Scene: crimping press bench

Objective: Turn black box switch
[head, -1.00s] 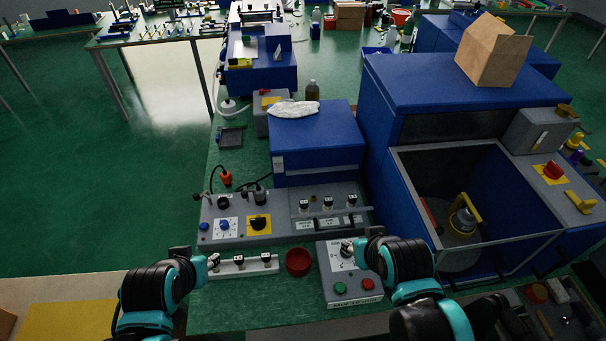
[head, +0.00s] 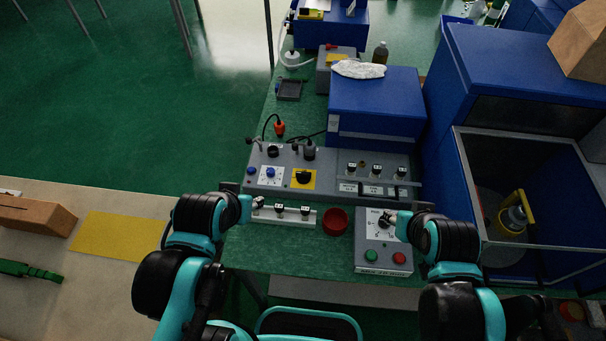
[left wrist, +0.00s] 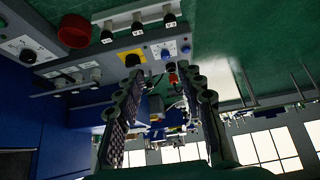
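A small grey control box (head: 382,242) stands at the bench's front edge, with a green button, a red button and a dark knob (head: 388,218) on a white dial. My right gripper (head: 396,221) is at this knob; I cannot tell whether its fingers touch or grip it. A larger grey panel (head: 262,158) behind has a black rotary switch (head: 303,178) on a yellow plate, also in the left wrist view (left wrist: 133,60). My left gripper (head: 242,202) is at the left end of a white strip with black switches (head: 288,213). Its fingers are apart and empty in the left wrist view (left wrist: 160,78).
A red round dish (head: 335,221) sits between the strip and the small control box. A blue box (head: 378,110) with a white cloth stands behind the panel. A large blue machine with an open bay (head: 505,75) is at right. Green bench surface (head: 270,255) is clear in front.

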